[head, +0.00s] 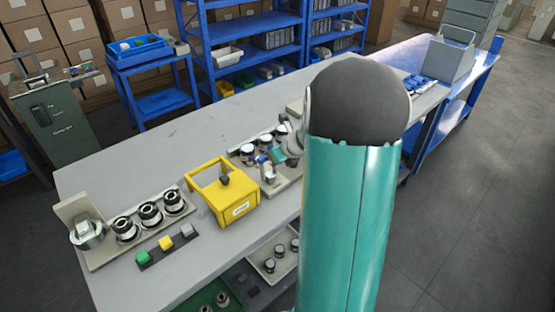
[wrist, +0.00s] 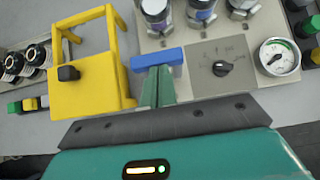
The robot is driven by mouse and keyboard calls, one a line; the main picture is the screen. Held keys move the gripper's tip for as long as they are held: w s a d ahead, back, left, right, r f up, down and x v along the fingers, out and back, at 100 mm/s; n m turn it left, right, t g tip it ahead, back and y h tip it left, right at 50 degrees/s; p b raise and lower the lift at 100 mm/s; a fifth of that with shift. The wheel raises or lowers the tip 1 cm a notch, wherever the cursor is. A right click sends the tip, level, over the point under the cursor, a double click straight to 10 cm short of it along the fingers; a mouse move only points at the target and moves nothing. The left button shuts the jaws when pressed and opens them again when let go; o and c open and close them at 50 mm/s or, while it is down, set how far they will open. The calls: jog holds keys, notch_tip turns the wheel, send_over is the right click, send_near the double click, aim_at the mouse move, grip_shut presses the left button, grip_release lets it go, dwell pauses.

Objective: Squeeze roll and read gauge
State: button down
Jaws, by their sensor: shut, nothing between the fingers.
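In the wrist view, a round white pressure gauge (wrist: 272,57) with a dark needle sits on a light panel at the right; its reading is too small to tell. A black selector knob (wrist: 222,68) is left of it. Silver cylindrical fittings (wrist: 200,12) stand behind them. My gripper (wrist: 157,85) is shut and empty, its green fingers pointing at the panel's left side. A blue bar (wrist: 157,60) shows at the fingertips; I cannot tell whether they touch. In the head view my arm hides part of this panel. I cannot make out a roll for certain.
A yellow box frame with a black knob (wrist: 68,73) stands left of the panel. In the head view, green, yellow and grey buttons (head: 165,243) and a rack of rollers (head: 150,212) lie farther left on the grey bench (head: 150,150). Its back left is clear.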

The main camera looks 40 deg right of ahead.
jog(key=shift+w+r, duration=0.15)
jog(key=shift+w, duration=1.45)
jog(key=shift+a, duration=0.1)
jog(key=shift+r, duration=0.1)
